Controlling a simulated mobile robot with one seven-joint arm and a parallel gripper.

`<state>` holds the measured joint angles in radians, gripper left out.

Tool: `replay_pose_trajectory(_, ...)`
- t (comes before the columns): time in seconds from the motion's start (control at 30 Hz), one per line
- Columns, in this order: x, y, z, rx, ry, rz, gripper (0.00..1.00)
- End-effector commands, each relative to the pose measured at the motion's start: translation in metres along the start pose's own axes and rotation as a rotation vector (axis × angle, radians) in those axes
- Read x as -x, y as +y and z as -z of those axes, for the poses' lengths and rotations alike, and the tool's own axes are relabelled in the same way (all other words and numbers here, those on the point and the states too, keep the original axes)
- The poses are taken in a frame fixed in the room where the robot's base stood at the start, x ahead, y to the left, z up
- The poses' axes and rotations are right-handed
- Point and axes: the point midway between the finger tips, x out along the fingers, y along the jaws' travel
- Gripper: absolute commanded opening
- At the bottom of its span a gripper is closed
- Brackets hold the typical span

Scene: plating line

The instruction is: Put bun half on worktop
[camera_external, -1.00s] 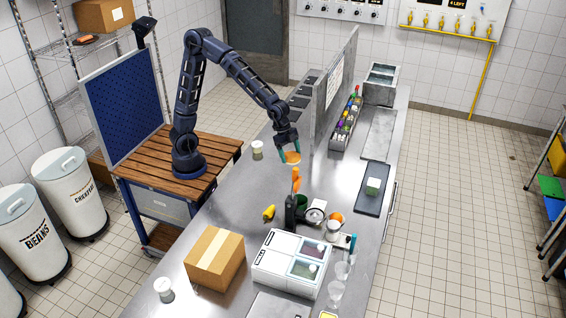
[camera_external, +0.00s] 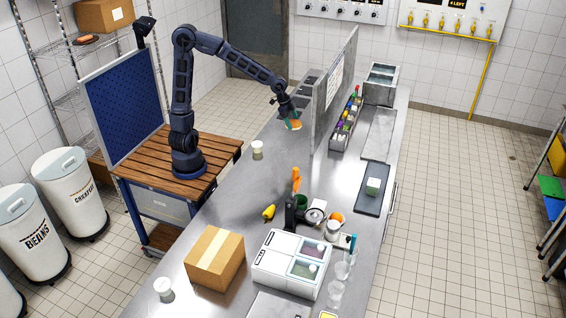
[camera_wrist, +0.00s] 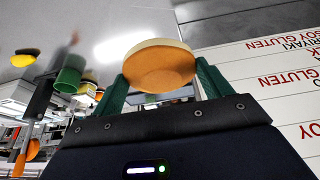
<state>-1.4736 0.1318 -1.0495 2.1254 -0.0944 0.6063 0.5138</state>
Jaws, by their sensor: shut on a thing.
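My gripper (camera_external: 293,123) is shut on the bun half (camera_external: 295,125), a round tan-orange piece. The wrist view shows the bun half (camera_wrist: 159,68) between the two green fingers, with a pale rim and a browner face. In the external view it is small and held above the far part of the steel worktop (camera_external: 240,190), just left of the upright grey divider. The gap between the bun half and the worktop is hard to judge.
The grey divider panel (camera_external: 334,90) stands close to the right of my gripper. A sheet with red lettering (camera_wrist: 285,80) shows in the wrist view. A white-lidded jar (camera_external: 257,150), a yellow pepper-like item (camera_external: 269,212) and a cardboard box (camera_external: 215,257) stand on the worktop. Bare steel lies between them.

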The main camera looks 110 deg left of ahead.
Motion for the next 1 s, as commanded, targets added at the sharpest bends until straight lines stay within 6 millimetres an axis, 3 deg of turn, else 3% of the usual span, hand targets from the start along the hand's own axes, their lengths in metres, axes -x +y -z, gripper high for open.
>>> replay_pose_trajectory(0.2, 0.013, -0.052, -0.033, 0.091, 0.002, 0.039, 0.56)
replay_pose_trajectory(0.6, 0.04, -0.131, -0.101, 0.249, 0.007, 0.107, 0.56)
replay_pose_trajectory(0.8, 0.052, -0.159, -0.134, 0.316, 0.009, 0.136, 0.56)
replay_pose_trajectory(1.0, 0.059, -0.173, -0.152, 0.352, 0.01, 0.153, 0.56)
